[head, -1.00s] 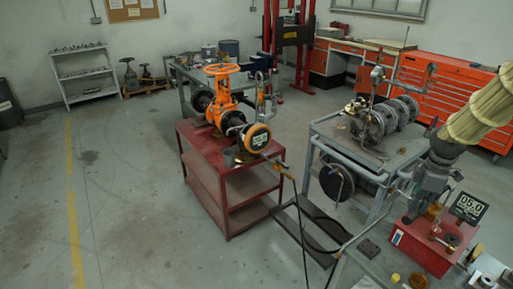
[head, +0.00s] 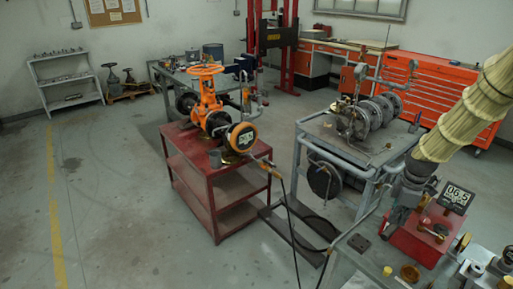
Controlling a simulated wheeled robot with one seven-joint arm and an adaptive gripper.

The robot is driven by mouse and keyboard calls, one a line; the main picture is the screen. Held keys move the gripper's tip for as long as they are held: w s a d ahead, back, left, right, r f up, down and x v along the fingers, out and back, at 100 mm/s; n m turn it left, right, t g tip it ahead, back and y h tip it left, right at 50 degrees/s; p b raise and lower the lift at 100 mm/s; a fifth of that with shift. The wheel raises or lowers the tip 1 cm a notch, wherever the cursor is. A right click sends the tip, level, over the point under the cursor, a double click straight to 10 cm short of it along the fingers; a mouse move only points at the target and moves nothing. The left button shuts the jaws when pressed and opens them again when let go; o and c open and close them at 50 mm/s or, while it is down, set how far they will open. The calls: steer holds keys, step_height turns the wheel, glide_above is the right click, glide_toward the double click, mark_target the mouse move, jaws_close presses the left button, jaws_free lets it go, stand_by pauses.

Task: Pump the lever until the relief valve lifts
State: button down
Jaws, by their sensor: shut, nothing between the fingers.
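A red pump box (head: 415,243) sits on the grey bench at the lower right. A dark digital display (head: 456,197) on it appears to read 06.5. Small brass and red fittings (head: 432,231) stand on its top; I cannot clearly tell the lever or the relief valve among them. My gripper (head: 388,233) points down at the box's left side, shut and empty. Whether it touches a lever is too small to tell. An orange gate valve (head: 206,97) with a round orange-rimmed gauge (head: 242,137) stands on a red cart (head: 190,145).
A black hose (head: 291,225) runs down from the gate valve's side. Small parts and a yellow-capped item (head: 387,271) lie on the near bench (head: 350,262). The floor at left is clear.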

step_height(320, 180, down, 2)
steer(key=shift+f+b, duration=0.1)
steer(key=shift+b, duration=0.2)
step_height(320, 180, up, 13)
steer(key=p, duration=0.9)
steer(key=shift+p, duration=0.4)
